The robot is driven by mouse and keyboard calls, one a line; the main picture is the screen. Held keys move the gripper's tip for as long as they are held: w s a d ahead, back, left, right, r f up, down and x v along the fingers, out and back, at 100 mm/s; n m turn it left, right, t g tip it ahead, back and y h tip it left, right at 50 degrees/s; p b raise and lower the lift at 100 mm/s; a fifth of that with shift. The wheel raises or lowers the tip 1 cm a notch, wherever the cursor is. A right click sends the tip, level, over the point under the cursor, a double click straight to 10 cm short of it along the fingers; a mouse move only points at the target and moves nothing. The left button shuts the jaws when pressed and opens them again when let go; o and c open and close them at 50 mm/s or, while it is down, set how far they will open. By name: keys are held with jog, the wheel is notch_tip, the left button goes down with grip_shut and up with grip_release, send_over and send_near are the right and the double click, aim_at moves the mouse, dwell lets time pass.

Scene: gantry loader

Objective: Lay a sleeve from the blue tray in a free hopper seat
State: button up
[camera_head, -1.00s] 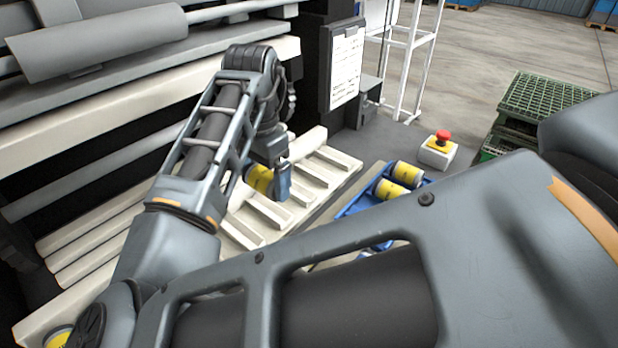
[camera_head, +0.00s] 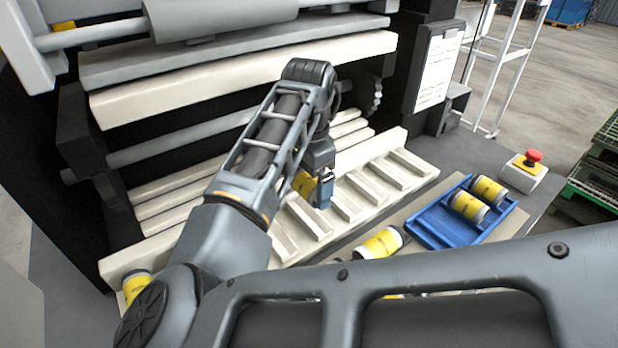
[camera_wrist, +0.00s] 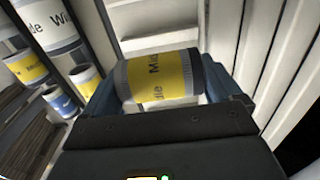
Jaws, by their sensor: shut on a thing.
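My gripper (camera_head: 318,192) is shut on a yellow-banded sleeve (camera_head: 304,184) over the cream hopper. In the wrist view this sleeve (camera_wrist: 160,78) lies crosswise between the blue fingers (camera_wrist: 166,98), its label partly readable as "Middle". The hopper (camera_head: 420,167) has slanted ribs with seats between them; several seats right of my gripper look empty. I cannot tell whether the held sleeve touches a seat. The blue tray (camera_head: 425,232) stands right of the hopper with two yellow-banded sleeves (camera_head: 488,190) (camera_head: 467,206) in it.
Another yellow-banded sleeve (camera_head: 382,243) lies left of the tray. One more (camera_head: 137,285) is at the hopper's left end. The machine's rollers and cream beam (camera_head: 250,75) rise behind the hopper. A red stop button (camera_head: 533,157) stands at the right. My arm hides the lower foreground.

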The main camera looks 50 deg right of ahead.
jog(key=shift+f+b, duration=1.6)
jog(key=shift+f, duration=1.3)
jog(key=o, duration=1)
jog(key=shift+r, duration=0.1)
notch_tip(320, 180, up, 7)
jog(key=shift+r, duration=0.15)
notch_tip(320, 180, up, 6)
jog(key=p, duration=0.5)
jog(key=shift+r, duration=0.2)
jog(key=shift+f, duration=0.1)
